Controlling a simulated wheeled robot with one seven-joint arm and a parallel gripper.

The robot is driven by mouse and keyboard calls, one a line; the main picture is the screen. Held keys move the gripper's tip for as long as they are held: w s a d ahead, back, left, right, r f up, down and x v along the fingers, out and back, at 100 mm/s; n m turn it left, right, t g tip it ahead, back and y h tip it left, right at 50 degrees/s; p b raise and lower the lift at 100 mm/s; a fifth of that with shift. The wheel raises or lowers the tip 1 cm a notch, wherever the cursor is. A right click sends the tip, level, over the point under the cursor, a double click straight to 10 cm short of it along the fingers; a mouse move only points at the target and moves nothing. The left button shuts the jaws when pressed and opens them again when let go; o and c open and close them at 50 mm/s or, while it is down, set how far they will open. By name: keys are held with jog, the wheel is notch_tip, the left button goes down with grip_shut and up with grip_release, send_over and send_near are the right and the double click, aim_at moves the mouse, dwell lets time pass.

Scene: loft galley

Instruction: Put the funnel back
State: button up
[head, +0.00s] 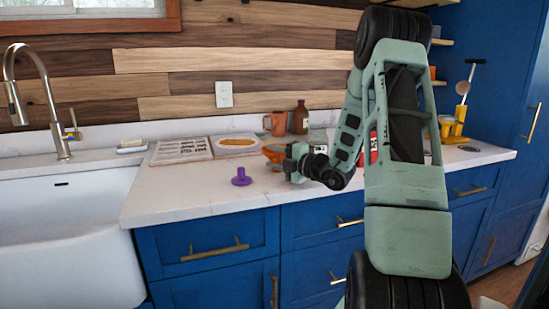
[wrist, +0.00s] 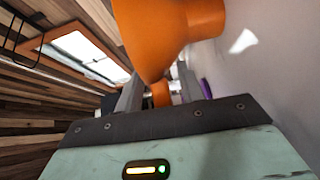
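An orange funnel (wrist: 165,35) fills the upper middle of the wrist view, its wide part toward the camera's top. A narrower orange part (wrist: 160,95) shows between the fingers of my gripper (wrist: 160,92), which appears shut on it. In the head view the orange funnel (head: 272,153) shows at the left side of my gripper (head: 287,158), low over the counter. Whether the funnel touches the counter is unclear. A purple piece with a broad round base and short upright stem (head: 241,177) stands on the counter to the left; its edge shows in the wrist view (wrist: 205,88).
An open book (head: 183,151) lies behind on the white counter (head: 190,203). An orange mug (head: 275,123) and brown bottle (head: 300,117) stand at the back. A sink (head: 65,240) is left, a yellow stand (head: 452,130) right. Counter around the purple piece is clear.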

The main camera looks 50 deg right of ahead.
jog(key=shift+r, duration=0.2)
jog(key=s, duration=1.2)
jog(key=shift+d, duration=0.35)
